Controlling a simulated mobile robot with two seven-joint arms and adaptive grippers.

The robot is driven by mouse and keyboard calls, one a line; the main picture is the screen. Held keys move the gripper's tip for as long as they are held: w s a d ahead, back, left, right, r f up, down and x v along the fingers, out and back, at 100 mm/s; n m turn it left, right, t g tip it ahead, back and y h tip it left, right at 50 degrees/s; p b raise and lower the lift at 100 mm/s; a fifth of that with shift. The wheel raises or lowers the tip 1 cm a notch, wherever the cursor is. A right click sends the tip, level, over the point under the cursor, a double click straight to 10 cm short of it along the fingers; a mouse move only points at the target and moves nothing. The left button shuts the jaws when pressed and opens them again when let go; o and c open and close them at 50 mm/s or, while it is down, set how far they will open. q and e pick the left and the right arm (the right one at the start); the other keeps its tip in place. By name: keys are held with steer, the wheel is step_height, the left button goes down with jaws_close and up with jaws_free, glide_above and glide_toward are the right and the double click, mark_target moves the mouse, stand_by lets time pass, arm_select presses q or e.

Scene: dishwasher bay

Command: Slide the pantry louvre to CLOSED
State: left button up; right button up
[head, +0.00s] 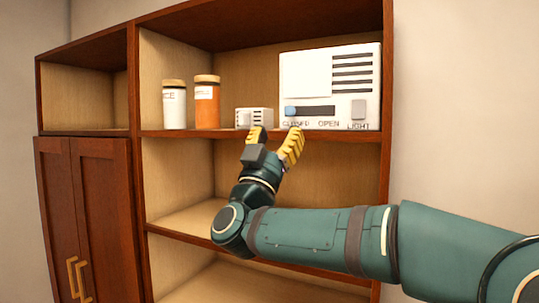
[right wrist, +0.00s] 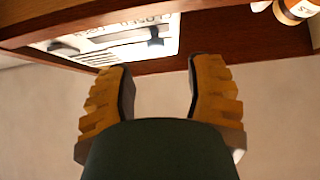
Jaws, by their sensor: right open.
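The pantry louvre panel (head: 305,72) is a white box with dark slits at its upper right, on the upper shelf at the right. Its blue slider knob (head: 291,111) sits at the left end of a dark slot, above the word CLOSED; OPEN is printed to the right. The panel (right wrist: 118,50) also shows in the right wrist view, with a dark knob (right wrist: 155,42). My right gripper (head: 274,139) is open and empty, its yellow fingers pointing up at the shelf's front edge, just below and left of the knob. It also shows in the right wrist view (right wrist: 161,68), apart from the knob.
A LIGHT switch (head: 358,109) is on the panel's right. A small white box (head: 254,117), an orange jar (head: 207,105) and a white jar (head: 174,108) stand to the left. The shelf edge (head: 190,134) runs below them. The lower shelves look empty.

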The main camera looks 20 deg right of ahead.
steer(key=v, duration=0.5)
steer(key=shift+s+a+f, duration=0.1)
steer(key=shift+a+f, duration=0.05)
steer(key=shift+a, duration=0.05)
